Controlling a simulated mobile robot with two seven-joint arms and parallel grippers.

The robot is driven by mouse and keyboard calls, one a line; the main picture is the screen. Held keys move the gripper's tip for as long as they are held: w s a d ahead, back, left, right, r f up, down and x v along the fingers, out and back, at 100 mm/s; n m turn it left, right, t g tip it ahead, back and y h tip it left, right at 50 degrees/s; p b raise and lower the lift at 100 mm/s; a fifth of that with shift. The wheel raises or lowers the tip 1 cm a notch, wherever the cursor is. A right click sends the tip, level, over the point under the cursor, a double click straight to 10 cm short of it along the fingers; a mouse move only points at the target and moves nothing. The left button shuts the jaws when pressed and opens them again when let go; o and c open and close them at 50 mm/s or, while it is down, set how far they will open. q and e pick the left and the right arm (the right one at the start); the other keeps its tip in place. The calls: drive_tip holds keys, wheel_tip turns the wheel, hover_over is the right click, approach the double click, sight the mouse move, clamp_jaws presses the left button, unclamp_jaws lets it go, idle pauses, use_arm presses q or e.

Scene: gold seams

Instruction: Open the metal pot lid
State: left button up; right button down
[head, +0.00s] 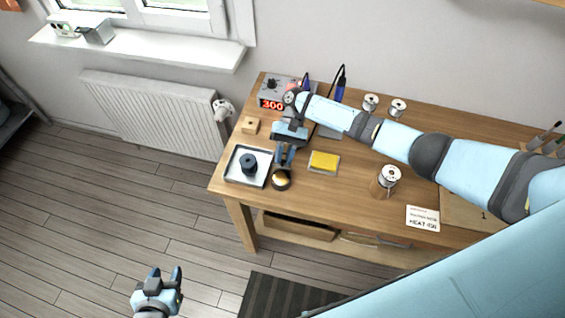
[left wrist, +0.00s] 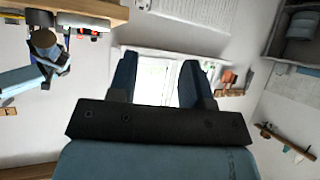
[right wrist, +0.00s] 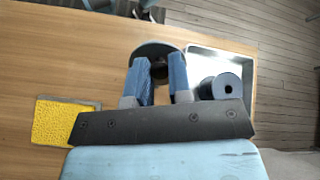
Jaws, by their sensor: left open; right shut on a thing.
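A small dark round metal pot (head: 281,185) stands on the wooden bench just right of the white tray, with a gold-coloured patch showing at its top. My right gripper (head: 285,160) reaches down to it from above and is shut on the metal pot lid (right wrist: 150,47). In the right wrist view, the fingers (right wrist: 160,78) cover the middle of this dark round shape, so I cannot tell whether lid and pot are apart. My left gripper (head: 166,280) is open and empty, low over the floor in front of the bench; its fingers also show in the left wrist view (left wrist: 160,82).
A white tray (head: 233,178) holding a dark cylinder (head: 248,165) is close left of the pot. A yellow sponge (head: 324,161) is to its right.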

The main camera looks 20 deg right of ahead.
drive_tip(key=shift+w+d+f+g+y+b, duration=0.15)
drive_tip(key=shift+w+f+g+y+b, duration=0.15)
drive_tip(key=shift+g+b, duration=0.1)
drive_tip(key=g+y+b, duration=0.1)
drive_tip(key=b, duration=0.2)
drive_tip(key=w+d+g+b, duration=0.1)
drive_tip(key=b, duration=0.2)
drive_tip(key=g+y+b, duration=0.1)
drive_tip(key=b, duration=0.2)
drive_tip(key=shift+w+d+f+g+y+b, duration=0.15)
drive_tip(key=shift+w+f+g+y+b, duration=0.15)
drive_tip(key=shift+f+g+b, duration=0.1)
drive_tip(key=shift+w+r+g+b, duration=0.1)
drive_tip(key=shift+r+g+b, duration=0.25)
drive_tip(key=shift+b, duration=0.65)
drive_tip(key=shift+f, duration=0.1)
drive_tip(key=c, duration=1)
unclamp_jaws()
drive_tip(key=shift+c, duration=0.2)
